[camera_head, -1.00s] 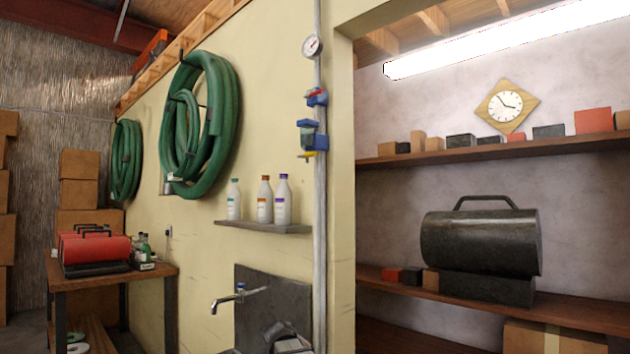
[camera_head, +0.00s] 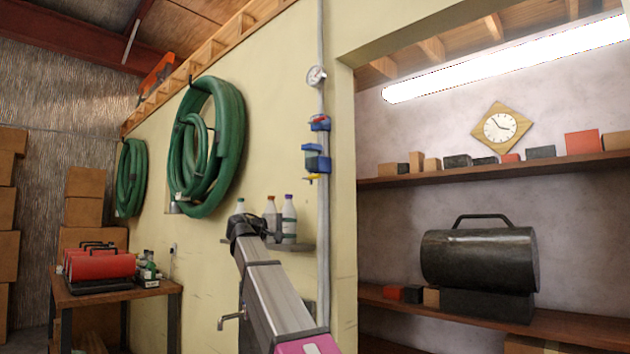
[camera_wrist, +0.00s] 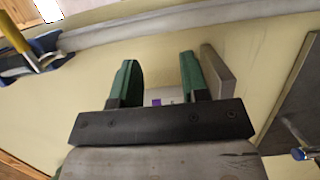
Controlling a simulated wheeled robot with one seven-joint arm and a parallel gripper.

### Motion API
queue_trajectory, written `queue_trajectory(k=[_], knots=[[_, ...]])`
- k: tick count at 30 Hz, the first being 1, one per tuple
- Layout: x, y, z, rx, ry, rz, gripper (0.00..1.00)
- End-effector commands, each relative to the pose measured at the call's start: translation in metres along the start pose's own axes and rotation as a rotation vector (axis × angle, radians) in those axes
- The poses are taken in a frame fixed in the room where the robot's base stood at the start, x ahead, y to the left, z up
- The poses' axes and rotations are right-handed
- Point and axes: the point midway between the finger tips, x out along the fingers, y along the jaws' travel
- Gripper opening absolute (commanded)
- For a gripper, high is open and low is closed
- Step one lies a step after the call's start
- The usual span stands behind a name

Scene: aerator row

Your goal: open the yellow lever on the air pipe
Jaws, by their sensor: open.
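In the wrist view the yellow lever (camera_wrist: 33,50) shows at the upper left, apart from my fingers, beside the air pipe (camera_wrist: 160,24) running across the top. My gripper (camera_head: 246,224) is left of and below the lever, in front of the bottle shelf. In the wrist view my gripper (camera_wrist: 162,80) has its green fingers apart with nothing gripped.
Bottles (camera_head: 289,220) stand on a small wall shelf (camera_head: 300,247), partly hidden behind my gripper. A tap (camera_head: 232,317) is below. A green hose coil (camera_head: 228,140) hangs left.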

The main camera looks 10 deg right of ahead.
Motion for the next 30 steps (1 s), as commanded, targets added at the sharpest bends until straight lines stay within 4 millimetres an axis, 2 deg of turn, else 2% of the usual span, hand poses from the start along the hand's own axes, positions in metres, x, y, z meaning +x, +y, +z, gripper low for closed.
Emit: queue_trajectory(k=[1,3,6,9,12,17,30], knots=[[-0.009,0.033,0.001,0.013,-0.017,0.036,0.41],[-0.018,0.068,0.009,0.025,-0.044,0.083,0.41],[-0.031,0.109,0.020,0.039,-0.078,0.134,0.41],[-0.039,0.135,0.029,0.050,-0.104,0.168,0.41],[-0.042,0.148,0.035,0.055,-0.118,0.186,0.41],[-0.035,0.153,0.038,0.055,-0.123,0.190,0.41],[0.036,0.165,0.047,0.055,-0.122,0.189,0.41]])
